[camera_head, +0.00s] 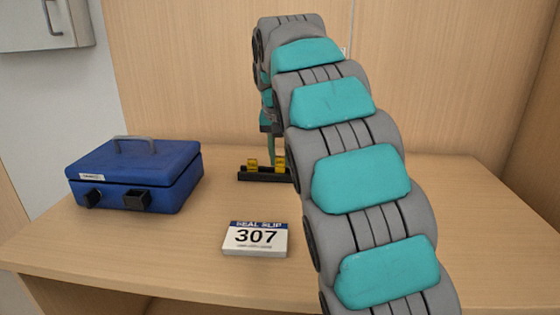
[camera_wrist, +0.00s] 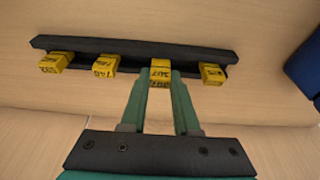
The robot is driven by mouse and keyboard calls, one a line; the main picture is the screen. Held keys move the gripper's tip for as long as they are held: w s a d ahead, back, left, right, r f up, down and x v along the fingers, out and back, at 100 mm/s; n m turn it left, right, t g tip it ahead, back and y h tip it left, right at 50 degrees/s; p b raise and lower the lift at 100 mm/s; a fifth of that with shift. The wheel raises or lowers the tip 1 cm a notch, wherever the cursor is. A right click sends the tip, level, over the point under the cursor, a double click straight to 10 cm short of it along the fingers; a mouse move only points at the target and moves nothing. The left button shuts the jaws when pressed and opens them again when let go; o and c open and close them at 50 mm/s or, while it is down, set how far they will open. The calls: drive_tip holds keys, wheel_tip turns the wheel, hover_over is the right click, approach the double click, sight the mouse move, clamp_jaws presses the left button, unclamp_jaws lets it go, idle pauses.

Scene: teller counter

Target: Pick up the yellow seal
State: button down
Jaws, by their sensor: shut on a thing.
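Several small yellow seals stand in a row along a black rack (camera_wrist: 200,52); the rack also shows in the head view (camera_head: 258,177). In the wrist view my gripper (camera_wrist: 159,78) is shut on the yellow seal (camera_wrist: 160,66) marked with what looks like 307. I cannot tell whether this seal is lifted off the rack. Other yellow seals sit at its left (camera_wrist: 104,64), at the far left (camera_wrist: 55,62) and at its right (camera_wrist: 212,73). In the head view my arm hides the rack's right part. The seal slip (camera_head: 256,239) reads 307.
A blue cash box (camera_head: 135,172) with a grey handle stands at the left of the wooden counter (camera_head: 200,240). A wooden panel (camera_head: 190,60) rises behind. The counter is clear between box, slip and rack. A blue thing shows at the wrist view's right edge (camera_wrist: 306,65).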

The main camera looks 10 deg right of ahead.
drive_tip(key=shift+r, duration=1.2)
drive_tip(key=s+a+b, duration=0.1)
drive_tip(key=s+a, duration=0.1)
drive_tip(key=s, duration=0.5)
drive_tip(key=s+a+r+b, duration=0.1)
drive_tip(key=s+a, duration=0.2)
drive_tip(key=s, duration=0.5)
drive_tip(key=shift+a+r+b, duration=0.2)
drive_tip(key=shift+r+b, duration=0.05)
drive_tip(key=shift+b, duration=0.05)
drive_tip(key=shift+s, duration=0.15)
